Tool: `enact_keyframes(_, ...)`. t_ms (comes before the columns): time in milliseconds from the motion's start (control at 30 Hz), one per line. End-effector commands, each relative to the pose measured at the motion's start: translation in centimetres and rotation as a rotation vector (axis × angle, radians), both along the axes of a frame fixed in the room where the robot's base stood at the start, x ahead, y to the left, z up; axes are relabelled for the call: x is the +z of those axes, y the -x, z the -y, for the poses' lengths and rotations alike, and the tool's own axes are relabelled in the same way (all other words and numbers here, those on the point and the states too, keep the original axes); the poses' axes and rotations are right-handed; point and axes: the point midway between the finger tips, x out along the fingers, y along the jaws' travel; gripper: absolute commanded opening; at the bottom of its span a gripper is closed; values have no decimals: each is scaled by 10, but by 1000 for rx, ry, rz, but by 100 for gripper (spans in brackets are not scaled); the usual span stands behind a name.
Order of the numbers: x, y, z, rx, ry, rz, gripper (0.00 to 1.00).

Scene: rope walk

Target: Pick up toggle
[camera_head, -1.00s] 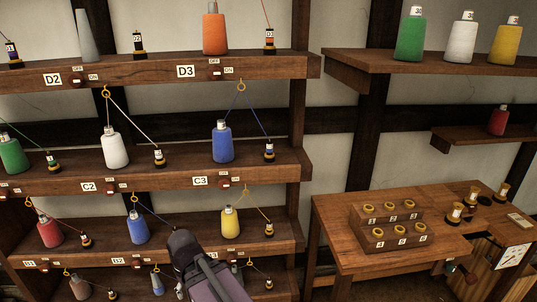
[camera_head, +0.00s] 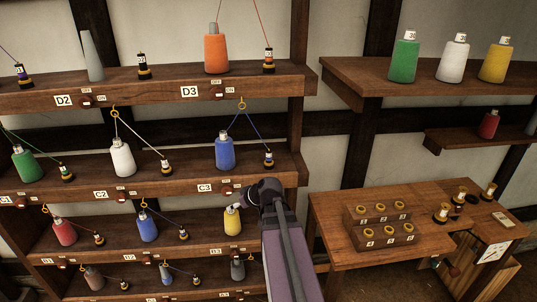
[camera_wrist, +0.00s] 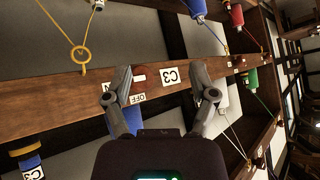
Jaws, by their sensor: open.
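A small red toggle (camera_head: 227,191) sits on the front edge of the C3 shelf, right of the C3 label (camera_head: 205,188), with small ON and OFF plates by it. In the wrist view the toggle (camera_wrist: 138,81) shows beside the sideways C3 label, just inside the left finger. My gripper (camera_wrist: 164,85) is open and empty, its fingers spread in front of this shelf edge. Whether a finger touches the toggle I cannot tell. In the head view my gripper (camera_head: 240,203) is just right of and below the toggle, partly hidden by my wrist.
A blue spool (camera_head: 225,152) and a small bobbin (camera_head: 269,160) stand on the shelf above the toggle. A yellow spool (camera_head: 233,221) stands on the shelf below, close to my gripper. A wooden table (camera_head: 330,222) with a bobbin rack is at the right.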

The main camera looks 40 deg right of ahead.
Motion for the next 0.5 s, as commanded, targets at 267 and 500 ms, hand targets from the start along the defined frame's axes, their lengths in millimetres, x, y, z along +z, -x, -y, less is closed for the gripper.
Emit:
enact_keyframes(267, 78, 10, 97, -112, 66, 224, 74)
enact_keyframes(500, 124, 30, 164, -208, 145, 360, 74)
